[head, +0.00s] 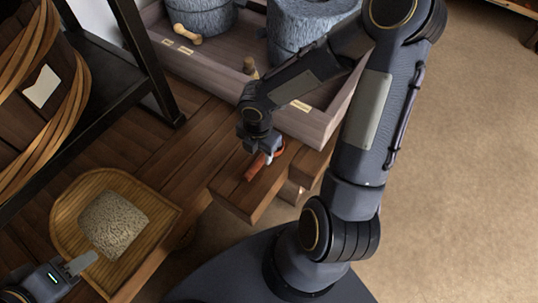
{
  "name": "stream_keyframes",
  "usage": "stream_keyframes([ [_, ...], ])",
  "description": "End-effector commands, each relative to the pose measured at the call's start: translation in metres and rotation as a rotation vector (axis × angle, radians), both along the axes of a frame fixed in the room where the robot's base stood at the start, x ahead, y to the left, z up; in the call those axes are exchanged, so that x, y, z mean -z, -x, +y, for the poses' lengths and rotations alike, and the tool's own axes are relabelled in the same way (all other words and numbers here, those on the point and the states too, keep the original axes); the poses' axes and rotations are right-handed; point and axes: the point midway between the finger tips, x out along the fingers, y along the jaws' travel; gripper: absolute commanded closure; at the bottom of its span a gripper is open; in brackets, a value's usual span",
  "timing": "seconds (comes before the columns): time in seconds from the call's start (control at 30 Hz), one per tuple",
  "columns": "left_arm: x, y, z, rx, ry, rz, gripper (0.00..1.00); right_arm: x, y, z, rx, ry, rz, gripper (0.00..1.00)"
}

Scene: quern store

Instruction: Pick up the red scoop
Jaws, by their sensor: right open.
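The red scoop (256,168) lies near the end of a wooden bench top (233,190) in the middle of the head view. My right gripper (263,151) points down at the scoop and is open. Its fingers are right over or beside the scoop and hide part of it; I cannot tell whether they touch it. My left gripper (82,263) is at the lower left, over the near edge of a wooden tray (160,204). Its pale fingers show, but I cannot tell whether they are open.
The tray holds a pale, grainy block-like heap (113,224). Behind the scoop, a wooden bin (318,124) holds grey stone querns (296,27). A banded wooden tub (38,100) stands on a black rack (110,75) at left. Open floor (460,160) lies at right.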

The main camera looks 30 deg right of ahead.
Motion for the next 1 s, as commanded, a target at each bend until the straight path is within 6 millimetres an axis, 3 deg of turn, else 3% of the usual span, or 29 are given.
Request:
stream_keyframes([
  [0.3,0.035,0.0,0.0,0.0,0.0,0.001,0.64,0.047,0.001,0.002,0.002,0.0,0.002,0.55],
  [0.57,0.034,0.0,0.0,0.0,0.0,0.0,0.64,0.048,0.001,0.002,0.002,0.001,0.001,0.55],
  [0.9,0.034,0.0,0.0,0.0,0.0,0.0,0.64,0.048,0.001,0.002,0.002,0.001,0.001,0.98],
  [1.0,0.034,0.0,0.0,0.0,0.0,0.0,0.64,0.048,0.001,0.002,0.002,0.001,0.001,1.0],
])
